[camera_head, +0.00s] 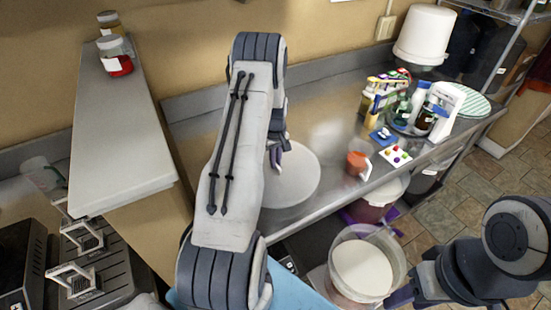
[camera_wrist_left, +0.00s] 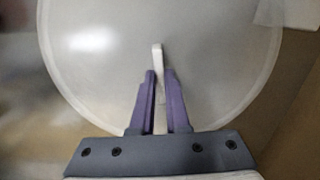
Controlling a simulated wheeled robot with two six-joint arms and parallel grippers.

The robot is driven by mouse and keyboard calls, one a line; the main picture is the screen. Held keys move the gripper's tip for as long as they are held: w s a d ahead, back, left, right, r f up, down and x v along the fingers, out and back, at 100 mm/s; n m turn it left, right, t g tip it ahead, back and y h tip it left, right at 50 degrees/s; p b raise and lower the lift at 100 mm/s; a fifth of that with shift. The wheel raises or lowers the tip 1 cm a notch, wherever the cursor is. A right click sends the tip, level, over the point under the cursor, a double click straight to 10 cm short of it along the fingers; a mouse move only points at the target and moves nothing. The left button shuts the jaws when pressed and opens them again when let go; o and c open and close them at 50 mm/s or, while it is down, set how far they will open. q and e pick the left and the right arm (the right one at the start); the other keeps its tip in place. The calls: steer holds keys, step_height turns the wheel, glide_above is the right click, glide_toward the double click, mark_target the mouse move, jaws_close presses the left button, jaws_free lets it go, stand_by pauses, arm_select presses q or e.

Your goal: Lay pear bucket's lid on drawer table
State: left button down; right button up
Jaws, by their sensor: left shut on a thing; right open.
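The round pale lid (camera_head: 300,178) is at the front left part of the steel drawer table (camera_head: 232,125); I cannot tell whether it touches the top. My left gripper (camera_head: 276,158) is shut on the lid's upright handle. In the left wrist view the two purple fingers (camera_wrist_left: 160,85) pinch the handle, and the lid (camera_wrist_left: 215,60) spreads out behind them. An open clear bucket (camera_head: 338,245) with whitish contents stands on the floor in front of the table. My right gripper (camera_head: 400,297), open, is low beside this bucket, partly hidden by its arm.
A reddish bucket (camera_head: 372,210) stands under the table's front edge. An orange-filled jug (camera_head: 358,163), a white card with coloured dots (camera_head: 395,156) and several bottles occupy the table's right part. A white tub (camera_head: 424,35) is at the back. The table behind the lid is bare.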

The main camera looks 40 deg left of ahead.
arm_select(q)
steer(key=shift+f, duration=0.2)
steer(key=shift+f+b, duration=0.55)
steer(key=shift+f, duration=0.05)
steer(key=c, duration=0.9)
jaws_free()
steer(key=shift+r, duration=0.1)
